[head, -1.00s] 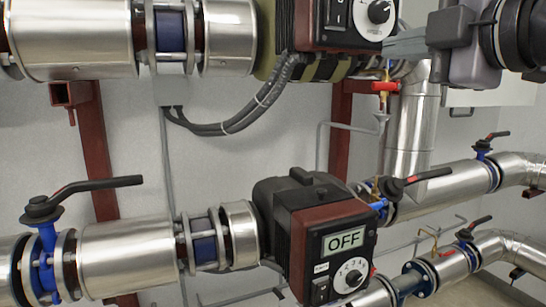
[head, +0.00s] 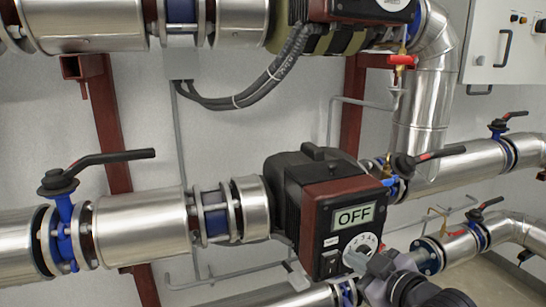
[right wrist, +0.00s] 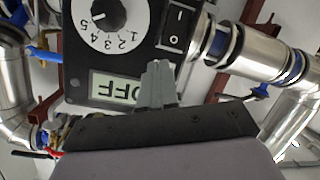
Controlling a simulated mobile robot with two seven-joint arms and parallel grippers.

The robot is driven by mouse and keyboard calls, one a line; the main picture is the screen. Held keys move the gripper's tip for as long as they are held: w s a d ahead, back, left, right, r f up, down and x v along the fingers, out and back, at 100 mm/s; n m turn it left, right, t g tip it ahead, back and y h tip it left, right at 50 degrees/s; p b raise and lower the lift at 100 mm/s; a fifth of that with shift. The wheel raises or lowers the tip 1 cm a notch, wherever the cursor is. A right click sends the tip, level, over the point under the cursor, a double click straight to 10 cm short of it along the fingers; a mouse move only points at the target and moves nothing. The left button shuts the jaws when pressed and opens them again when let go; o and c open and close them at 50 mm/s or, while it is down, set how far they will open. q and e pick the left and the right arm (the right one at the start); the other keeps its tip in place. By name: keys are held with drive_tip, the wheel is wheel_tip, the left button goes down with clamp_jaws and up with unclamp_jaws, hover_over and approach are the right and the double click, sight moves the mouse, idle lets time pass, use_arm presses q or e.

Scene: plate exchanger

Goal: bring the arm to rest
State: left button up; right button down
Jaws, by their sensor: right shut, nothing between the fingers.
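My right gripper (head: 352,260) is at the lower right of the head view, its arm coming in from the bottom edge. Its grey fingers are shut with nothing between them and overlap the bottom of the lower pump's panel. In the right wrist view, the closed fingertips (right wrist: 157,68) appear in front of that panel, which shows upside down. Whether they touch it I cannot tell. The lower pump (head: 327,190) has a display (head: 353,217) reading OFF, a numbered dial (head: 362,243) partly covered by my gripper, and a black rocker switch (head: 329,263). My left gripper is not in view.
Silver pipes run across the wall above and below. Valves with black levers (head: 110,158) stick out at left and right. An upper pump (head: 370,8) is cut off at the top. A grey cabinet (head: 505,50) hangs at upper right.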

drive_tip(key=s+d+f+m+g+h, duration=0.1)
drive_tip(key=s+d+f+m, duration=0.1)
drive_tip(key=s+f, duration=1)
drive_tip(key=s+d+f+m+g+h, duration=0.2)
drive_tip(key=s+f+m, duration=0.3)
drive_tip(key=s+f, duration=0.8)
wheel_tip(320, 180, down, 3)
drive_tip(key=shift+r+h, duration=0.1)
drive_tip(key=shift+h, duration=0.2)
drive_tip(key=shift+w, duration=0.1)
idle(2.1)
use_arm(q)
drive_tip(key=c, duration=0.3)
